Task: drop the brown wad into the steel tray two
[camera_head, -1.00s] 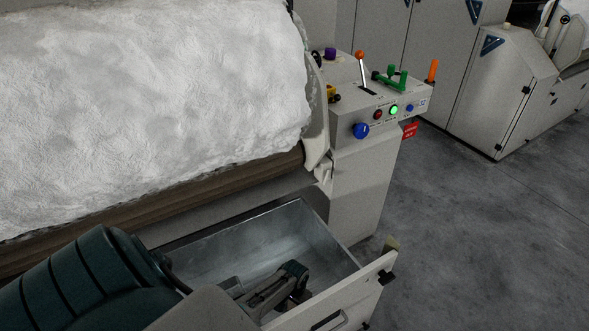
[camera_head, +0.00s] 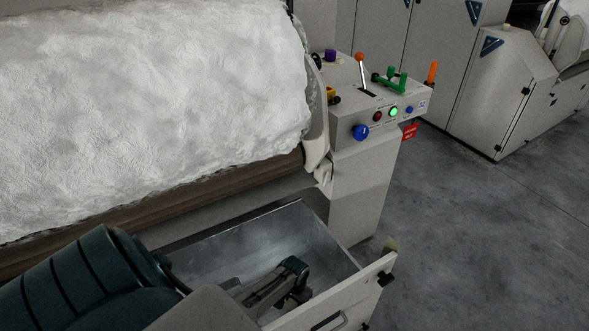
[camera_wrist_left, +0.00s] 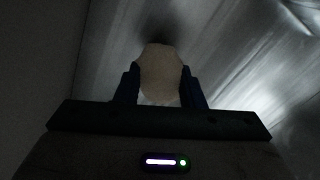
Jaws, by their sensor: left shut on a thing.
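The steel tray (camera_head: 262,238) is a pulled-out, metal-lined drawer with a pale front at the lower middle of the head view. I see no number on it. My left gripper (camera_head: 298,292) reaches down inside the tray, near its front wall. In the left wrist view the wad (camera_wrist_left: 160,72) shows as a pale brown, rounded lump. It sits between the two dark fingers, which are shut on it. Bare metal lies beyond it; I cannot tell whether the wad touches the tray floor. In the head view the wad is hidden. My right gripper is out of view.
A big roll of white fibre (camera_head: 150,105) lies above the tray on the left. Grey floor (camera_head: 480,235) is clear on the right.

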